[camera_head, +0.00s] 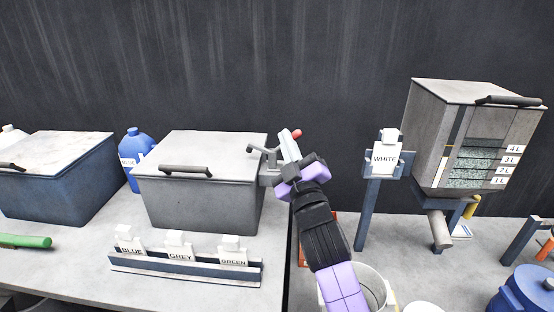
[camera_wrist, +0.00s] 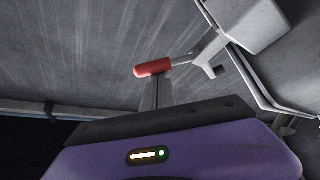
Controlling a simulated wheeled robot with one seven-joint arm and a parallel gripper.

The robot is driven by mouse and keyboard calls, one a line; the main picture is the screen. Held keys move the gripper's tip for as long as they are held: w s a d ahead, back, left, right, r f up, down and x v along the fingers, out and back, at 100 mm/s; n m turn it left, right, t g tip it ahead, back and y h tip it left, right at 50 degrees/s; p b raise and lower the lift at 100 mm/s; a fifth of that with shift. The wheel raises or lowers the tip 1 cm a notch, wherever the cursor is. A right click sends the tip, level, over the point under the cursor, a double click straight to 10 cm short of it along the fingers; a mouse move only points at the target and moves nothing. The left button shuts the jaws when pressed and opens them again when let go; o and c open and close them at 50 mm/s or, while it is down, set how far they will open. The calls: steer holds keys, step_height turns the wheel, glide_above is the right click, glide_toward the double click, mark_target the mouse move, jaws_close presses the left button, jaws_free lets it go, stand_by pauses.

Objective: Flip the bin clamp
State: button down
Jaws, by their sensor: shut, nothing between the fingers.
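The grey bin (camera_head: 200,190) stands closed on the table. Its clamp (camera_head: 266,157) is a grey metal fitting on the bin's right side. In the wrist view, the clamp's metal lever (camera_wrist: 205,48) ends in a red handle (camera_wrist: 153,68); the red tip also shows in the head view (camera_head: 297,134). My gripper (camera_head: 288,143) is beside the clamp, close to the red handle. In the wrist view, my shut fingers (camera_wrist: 156,90) point at the handle's underside and overlap it in the picture; I cannot tell whether they touch. Part of the clamp is hidden behind my gripper.
A blue bin (camera_head: 60,190) stands at left. A rack (camera_head: 180,270) with labelled blocks sits before the grey bin. A post with the WHITE label (camera_head: 384,157) and a hopper (camera_head: 455,130) stand at right. A white bucket (camera_head: 374,285) is beside my arm.

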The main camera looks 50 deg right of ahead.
steer(key=f+m+g+h+b, duration=0.1)
steer(key=m+h+b, duration=0.1)
steer(key=b, duration=0.4)
steer(key=s+d+f+m+g+h+b, duration=0.1)
steer(key=m+h+b, duration=0.1)
steer(key=m+b, duration=0.2)
steer(key=f+m+g+h+b, duration=0.1)
steer(key=m+b, duration=0.3)
steer(key=b, duration=0.5)
steer(key=shift+s+d+f+h+b, duration=0.2)
steer(key=shift+s+f+h+b, duration=0.15)
steer(key=shift+h, duration=0.15)
steer(key=shift+f+b, duration=0.35)
steer(key=shift+b, duration=0.1)
steer(key=r+p, duration=0.3)
steer(key=r, duration=0.1)
steer(key=shift+s+a+r+p, duration=0.1)
steer(key=shift+s+p, duration=0.25)
steer(key=w+b+v, duration=0.1)
steer(key=v, duration=0.9)
steer(key=shift+a, duration=0.5)
